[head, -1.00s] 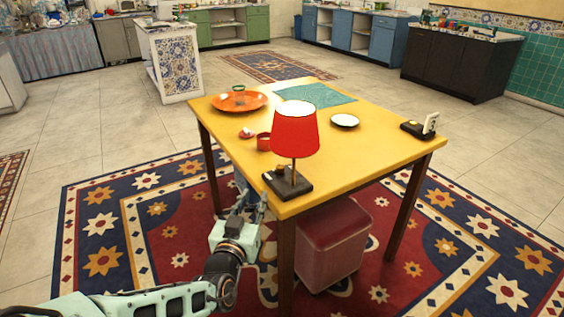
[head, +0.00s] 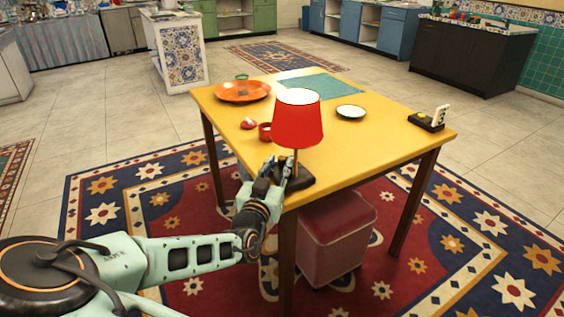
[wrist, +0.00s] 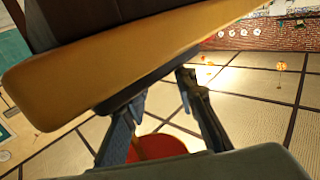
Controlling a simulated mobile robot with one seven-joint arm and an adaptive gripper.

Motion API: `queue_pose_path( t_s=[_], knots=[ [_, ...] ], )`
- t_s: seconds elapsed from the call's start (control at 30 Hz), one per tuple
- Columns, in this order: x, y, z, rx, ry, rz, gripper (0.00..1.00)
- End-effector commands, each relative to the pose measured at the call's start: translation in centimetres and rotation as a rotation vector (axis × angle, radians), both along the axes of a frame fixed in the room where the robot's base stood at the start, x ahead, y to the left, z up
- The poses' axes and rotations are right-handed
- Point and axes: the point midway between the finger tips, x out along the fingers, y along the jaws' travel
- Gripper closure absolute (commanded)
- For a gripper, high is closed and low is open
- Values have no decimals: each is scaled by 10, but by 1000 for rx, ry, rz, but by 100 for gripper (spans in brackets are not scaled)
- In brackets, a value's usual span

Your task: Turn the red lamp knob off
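The red-shaded lamp (head: 297,125) stands upright on the yellow table's near corner, and its shade opening looks bright. Its dark square base (head: 302,181) is partly hidden behind my gripper (head: 279,166). The knob cannot be made out; the gripper covers that side of the base. My gripper is at the base, its two fingers apart with nothing seen held between them. In the wrist view, which looks upside down, my gripper (wrist: 163,92) has spread fingers beside the dark base (wrist: 152,84). The red shade (wrist: 168,146) shows below, between the fingers. Contact cannot be told.
The yellow table (head: 385,140) also carries an orange plate (head: 242,91), a red cup (head: 265,131), a white saucer (head: 351,112), a teal cloth (head: 318,86) and a dark stand with a white card (head: 428,121). A red stool (head: 336,238) is under the table.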

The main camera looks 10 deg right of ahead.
Motion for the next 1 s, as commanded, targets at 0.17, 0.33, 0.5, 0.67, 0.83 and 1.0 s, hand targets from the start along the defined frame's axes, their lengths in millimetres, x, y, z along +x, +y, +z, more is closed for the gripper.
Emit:
queue_pose_path(
  t_s=[0.17, 0.33, 0.5, 0.67, 0.83, 1.0],
  knots=[
    [22, -11, -1, 0, -1, 0, 74],
    [29, -15, 0, -1, 0, 0, 74],
    [30, -15, 0, -1, 0, 1, 74],
    [30, -15, 0, -1, 0, 1, 82],
    [30, -15, 0, -1, 0, 0, 100],
    [30, -15, 0, 0, 0, -1, 100]
  ],
)
